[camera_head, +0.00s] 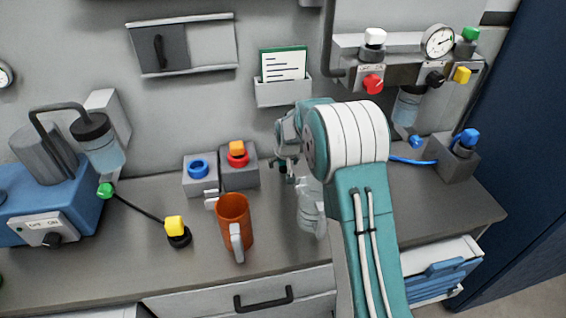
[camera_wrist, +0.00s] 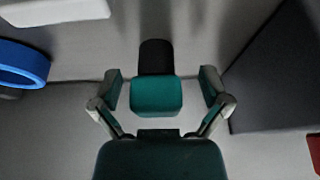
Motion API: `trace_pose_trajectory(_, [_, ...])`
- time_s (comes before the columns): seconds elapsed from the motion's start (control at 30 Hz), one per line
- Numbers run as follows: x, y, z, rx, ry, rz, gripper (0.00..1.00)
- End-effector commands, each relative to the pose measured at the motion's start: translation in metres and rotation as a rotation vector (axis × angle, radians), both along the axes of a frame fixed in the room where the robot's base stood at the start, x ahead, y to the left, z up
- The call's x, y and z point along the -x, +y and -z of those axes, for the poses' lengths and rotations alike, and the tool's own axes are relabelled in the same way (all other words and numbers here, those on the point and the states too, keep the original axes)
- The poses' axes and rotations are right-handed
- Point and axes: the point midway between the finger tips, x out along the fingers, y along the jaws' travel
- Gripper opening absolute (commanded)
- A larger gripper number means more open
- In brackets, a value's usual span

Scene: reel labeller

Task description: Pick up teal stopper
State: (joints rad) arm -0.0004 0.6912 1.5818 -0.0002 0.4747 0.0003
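In the wrist view, the teal stopper (camera_wrist: 156,97) shows as a rounded teal block with a black part behind it. My gripper (camera_wrist: 161,86) is open, with one finger on each side of the stopper and a visible gap at both sides. In the head view, my gripper (camera_head: 285,170) hangs above the bench, right of the orange mug, partly hidden by my own arm. I cannot make out the stopper clearly in the head view.
An orange mug (camera_head: 233,222) stands left of my gripper. Behind it are grey blocks with a blue ring (camera_head: 198,168) and red and orange pieces (camera_head: 237,154). A card holder (camera_head: 283,92) is on the wall. The wrist view has a blue ring (camera_wrist: 22,66) at left.

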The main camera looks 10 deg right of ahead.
Motion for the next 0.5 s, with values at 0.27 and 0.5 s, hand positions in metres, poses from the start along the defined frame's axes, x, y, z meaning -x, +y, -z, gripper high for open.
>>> trace_pose_trajectory(0.27, [0.0002, -0.0005, 0.0003, 0.000, 0.001, 0.000, 0.08])
trace_pose_trajectory(0.5, [0.0004, -0.0002, 0.0007, 0.000, 0.003, 0.000, 0.08])
